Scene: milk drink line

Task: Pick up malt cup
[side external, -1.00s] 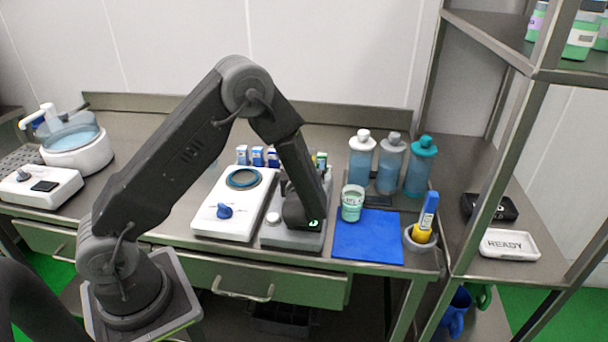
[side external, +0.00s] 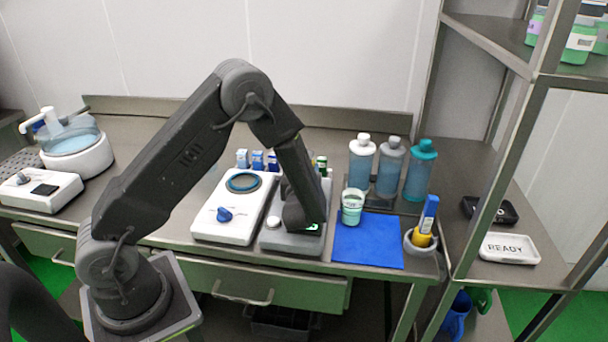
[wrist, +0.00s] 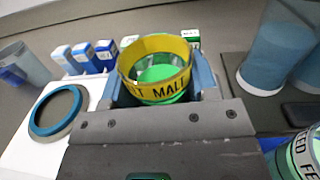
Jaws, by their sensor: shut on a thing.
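The malt cup (wrist: 165,92) is a clear cup with a yellow lettered band and green contents. In the wrist view it sits upright between the two blue-grey fingers of my gripper (wrist: 161,78), which is shut on it. In the side view my gripper (side external: 301,213) is low over the grey scale-like device, and the arm hides the cup there. I cannot tell whether the cup's base touches the surface below.
A white device with a round ring plate (side external: 242,183) stands left of my gripper. Another cup (side external: 352,207) stands close on the right by a blue mat (side external: 368,245). Several small boxes (side external: 258,160) and tall bottles (side external: 390,168) stand behind.

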